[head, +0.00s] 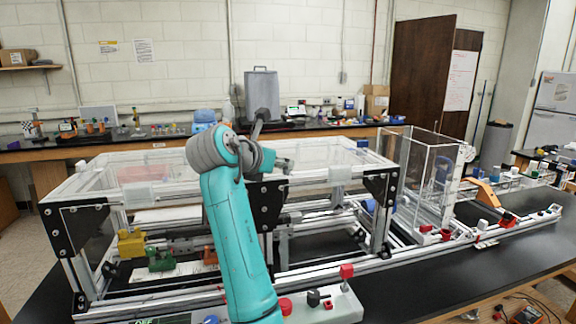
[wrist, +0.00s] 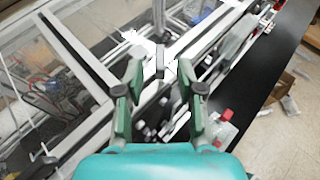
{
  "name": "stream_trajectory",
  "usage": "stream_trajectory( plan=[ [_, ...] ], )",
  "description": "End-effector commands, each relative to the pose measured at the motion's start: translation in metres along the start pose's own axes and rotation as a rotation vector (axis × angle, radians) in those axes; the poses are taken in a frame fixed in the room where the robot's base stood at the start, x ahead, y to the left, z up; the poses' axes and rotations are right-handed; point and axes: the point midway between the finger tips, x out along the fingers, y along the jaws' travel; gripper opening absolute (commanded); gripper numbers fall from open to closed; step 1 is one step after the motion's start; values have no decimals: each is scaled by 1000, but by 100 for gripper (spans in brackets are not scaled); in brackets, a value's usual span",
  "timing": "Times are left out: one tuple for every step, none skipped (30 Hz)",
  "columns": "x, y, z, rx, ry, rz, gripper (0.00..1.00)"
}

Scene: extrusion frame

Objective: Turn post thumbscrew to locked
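The extrusion frame (head: 160,190), with clear panels and black corner plates, fills the middle of the head view. It also shows in the wrist view (wrist: 85,140). My gripper (wrist: 160,88) is open, its two green fingers apart above the frame, with nothing visibly held. A small dark upright piece (wrist: 160,62) shows just beyond the fingertips; I cannot tell whether it is the post thumbscrew. In the head view my teal arm stands in front of the frame and hides part of it. I cannot make out the thumbscrew or its locked or unlocked state there.
A red knob (head: 347,271) and a black knob (head: 314,298) sit on a pale block at the front. A clear upright box (head: 420,175) stands at the right. A back bench holds bottles and tools.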

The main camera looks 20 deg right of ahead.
Motion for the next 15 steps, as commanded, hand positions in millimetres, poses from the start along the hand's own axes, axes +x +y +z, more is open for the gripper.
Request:
stream_trajectory(
  plan=[
    [9, 0, 0, -1, 1, -2, 38],
    [14, 0, 0, -2, 2, -2, 38],
    [20, -1, 0, -1, 1, -2, 38],
    [25, -1, 0, -1, 1, -2, 38],
    [28, 0, 0, 0, 0, -2, 38],
    [33, 0, 0, 0, 1, -1, 38],
    [36, 0, 0, 0, 1, -1, 38],
    [39, 0, 0, 0, 1, 0, 38],
    [42, 0, 0, 0, 0, 0, 38],
    [44, 0, 0, 0, 0, 0, 38],
    [45, 0, 0, 1, 0, 0, 38],
    [46, 0, 0, 0, 0, 0, 38],
    [47, 0, 0, 0, 0, 0, 38],
    [48, 0, 0, 0, 0, 0, 38],
    [48, 0, 0, 0, 0, 0, 38]
  ],
)
